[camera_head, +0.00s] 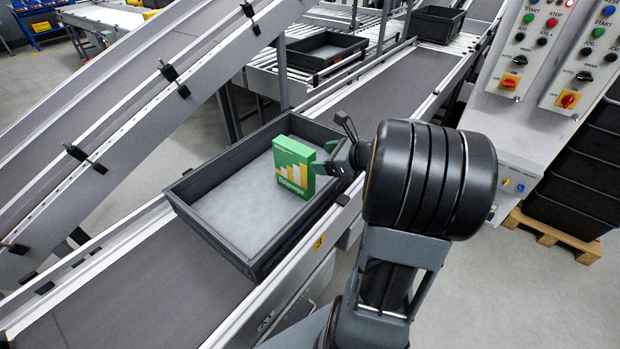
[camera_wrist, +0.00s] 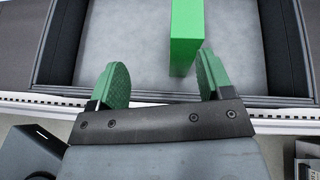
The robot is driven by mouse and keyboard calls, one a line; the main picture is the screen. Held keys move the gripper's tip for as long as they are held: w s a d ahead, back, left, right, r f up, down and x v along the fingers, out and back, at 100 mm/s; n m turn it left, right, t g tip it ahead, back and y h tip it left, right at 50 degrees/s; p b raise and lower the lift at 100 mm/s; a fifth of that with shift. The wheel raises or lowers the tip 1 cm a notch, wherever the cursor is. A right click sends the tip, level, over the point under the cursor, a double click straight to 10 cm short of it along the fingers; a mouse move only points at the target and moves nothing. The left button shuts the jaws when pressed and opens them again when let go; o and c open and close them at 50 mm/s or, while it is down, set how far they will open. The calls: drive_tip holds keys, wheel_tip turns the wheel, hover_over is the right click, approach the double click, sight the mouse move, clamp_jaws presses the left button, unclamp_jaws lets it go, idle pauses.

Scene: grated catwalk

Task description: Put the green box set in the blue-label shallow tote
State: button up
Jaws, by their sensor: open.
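The green box set (camera_head: 293,168), with yellow bars on its front, stands upright inside a dark shallow tote (camera_head: 210,231) on the conveyor. It also shows in the wrist view (camera_wrist: 185,38). My gripper (camera_head: 340,152) is at the tote's right side, close to the box. In the wrist view my gripper (camera_wrist: 160,78) has its green-padded fingers apart, with the box ahead between them, nearer the right finger. I cannot tell whether that finger touches it. No blue label shows on any tote.
Other dark totes stand farther back, one on the rollers (camera_head: 325,52) and one on the belt (camera_head: 437,22). A sloped conveyor (camera_head: 130,100) passes on the left. A control panel (camera_head: 545,60) and stacked black totes (camera_head: 590,165) on a pallet stand at right.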

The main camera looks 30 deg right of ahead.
drive_tip(key=s+a+n+g+h, duration=0.2)
drive_tip(key=s+a+n, duration=0.2)
drive_tip(key=n, duration=0.5)
drive_tip(key=s+a+f+n+g+h, duration=0.1)
drive_tip(key=s+a+n+g+h, duration=0.1)
drive_tip(key=a+n, duration=0.5)
drive_tip(key=s+a+n+g+h, duration=0.2)
drive_tip(key=s+a+n+g, duration=0.2)
drive_tip(key=n, duration=0.9)
drive_tip(key=s+a, duration=0.2)
drive_tip(key=s, duration=0.1)
drive_tip(key=shift+f, duration=0.3)
drive_tip(key=shift+a, duration=0.1)
